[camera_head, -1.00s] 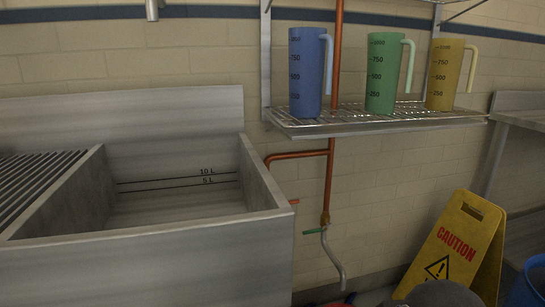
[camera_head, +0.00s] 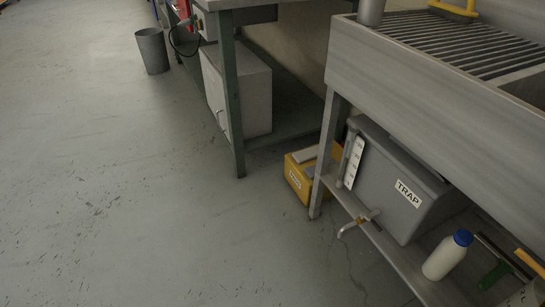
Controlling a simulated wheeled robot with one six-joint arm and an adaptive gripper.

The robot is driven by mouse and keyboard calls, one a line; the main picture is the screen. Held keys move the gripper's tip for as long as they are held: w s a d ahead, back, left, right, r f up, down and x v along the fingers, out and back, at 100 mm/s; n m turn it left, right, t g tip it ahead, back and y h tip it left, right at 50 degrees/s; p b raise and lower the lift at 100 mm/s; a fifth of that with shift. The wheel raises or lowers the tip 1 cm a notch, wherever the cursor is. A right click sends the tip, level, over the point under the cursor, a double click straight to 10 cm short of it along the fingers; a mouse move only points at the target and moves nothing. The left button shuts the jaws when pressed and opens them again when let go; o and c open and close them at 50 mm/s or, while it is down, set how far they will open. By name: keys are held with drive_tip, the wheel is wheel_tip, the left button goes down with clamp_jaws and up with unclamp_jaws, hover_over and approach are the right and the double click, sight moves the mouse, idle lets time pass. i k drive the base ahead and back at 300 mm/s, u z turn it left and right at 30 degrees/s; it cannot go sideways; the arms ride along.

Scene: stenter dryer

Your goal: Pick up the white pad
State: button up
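No white pad can be made out for certain. A yellow box (camera_head: 296,181) with a small label stands on the floor beside the sink's front leg. Pale flat pieces (camera_head: 306,154) lie in its top; I cannot tell whether one of them is a white pad. The sink leg and the trap box partly hide the yellow box. My gripper is not in view.
The steel sink (camera_head: 430,75) stands at right, with a grey trap box (camera_head: 385,190), a tap and a blue-capped white bottle (camera_head: 447,256) on its low shelf. A green-legged table (camera_head: 232,100) and a bin (camera_head: 152,50) stand behind. The left floor is clear.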

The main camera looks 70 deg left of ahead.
sight(301, 156)
drive_tip(key=z, duration=0.35)
drive_tip(key=k, duration=0.2)
drive_tip(key=u, duration=2.25)
drive_tip(key=i, duration=1.2)
drive_tip(key=u, duration=0.85)
drive_tip(key=i, duration=0.7)
drive_tip(key=u, duration=0.6)
